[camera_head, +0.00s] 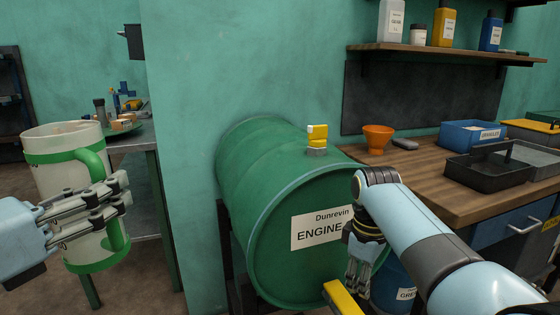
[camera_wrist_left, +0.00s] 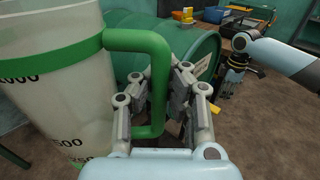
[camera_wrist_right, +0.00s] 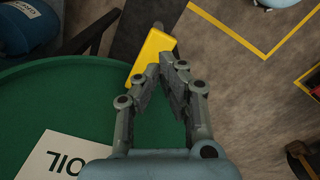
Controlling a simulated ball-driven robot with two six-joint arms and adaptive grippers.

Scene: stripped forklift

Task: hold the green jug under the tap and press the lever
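The green jug (camera_head: 60,148) is whitish with green bands and a green handle. It also fills the left of the left wrist view (camera_wrist_left: 50,80). My left gripper (camera_head: 118,192) is shut on the jug's handle and holds the jug upright, off the floor, left of the drum. The yellow lever (camera_head: 343,298) shows at the bottom of the head view, by the drum's front. It also shows in the right wrist view (camera_wrist_right: 150,55). My right gripper (camera_wrist_right: 172,68) is shut and empty, fingertips close to the lever; I cannot tell whether they touch. The tap body is hidden.
A green engine oil drum (camera_head: 262,225) lies on its side in the middle. A wooden workbench (camera_head: 430,185) with an orange funnel (camera_head: 378,138) and trays stands right. A blue drum (camera_head: 398,285) stands below it. A grey table (camera_head: 140,135) stands behind the jug.

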